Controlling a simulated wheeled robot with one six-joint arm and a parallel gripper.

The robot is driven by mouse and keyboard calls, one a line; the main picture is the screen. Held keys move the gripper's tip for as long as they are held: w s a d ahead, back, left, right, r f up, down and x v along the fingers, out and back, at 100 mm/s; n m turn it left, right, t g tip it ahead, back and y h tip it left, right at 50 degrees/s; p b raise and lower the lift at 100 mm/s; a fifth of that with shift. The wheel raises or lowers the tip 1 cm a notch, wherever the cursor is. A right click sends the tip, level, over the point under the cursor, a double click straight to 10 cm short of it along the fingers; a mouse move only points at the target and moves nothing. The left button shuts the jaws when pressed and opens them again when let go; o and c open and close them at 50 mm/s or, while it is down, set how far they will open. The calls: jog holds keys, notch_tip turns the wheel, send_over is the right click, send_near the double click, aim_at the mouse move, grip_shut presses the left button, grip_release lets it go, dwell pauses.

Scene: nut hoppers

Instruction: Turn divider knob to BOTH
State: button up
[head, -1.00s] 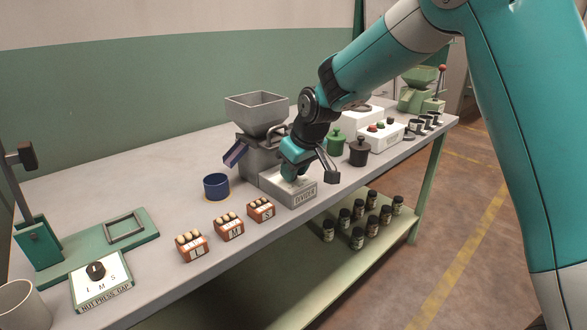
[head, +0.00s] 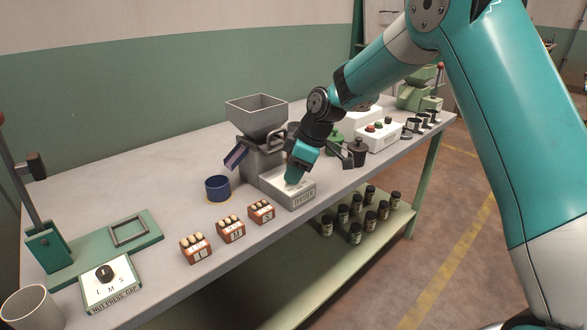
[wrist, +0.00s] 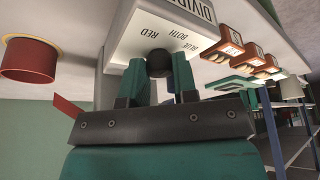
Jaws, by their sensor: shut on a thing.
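The divider box (head: 299,201) is white and grey, at the foot of the grey hopper (head: 257,117). Its front reads DIVIDER. In the wrist view, the box top (wrist: 128,42) carries the words BLUE, BOTH and RED, seen upside down. The dark round divider knob (wrist: 158,58) sits beside these words. My gripper (wrist: 161,72) is shut on the knob, one green finger on each side. In the head view, my gripper (head: 293,178) comes down onto the box and hides the knob. I cannot tell which word the knob points at.
A blue cup (head: 217,188) stands left of the hopper; a red cup (wrist: 28,62) shows in the wrist view. Orange blocks (head: 231,230) line the front edge. Dark lidded pot (head: 357,153) and white button box (head: 378,136) stand to the right, close to my wrist.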

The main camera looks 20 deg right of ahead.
jog(key=shift+n, duration=0.4)
jog(key=o, duration=0.9)
jog(key=shift+o, duration=0.2)
jog(key=p+v, duration=0.1)
jog(key=v, duration=1.6)
jog(key=shift+w+r+p, duration=0.2)
jog(key=shift+r+p, duration=0.05)
jog(key=shift+p, duration=0.1)
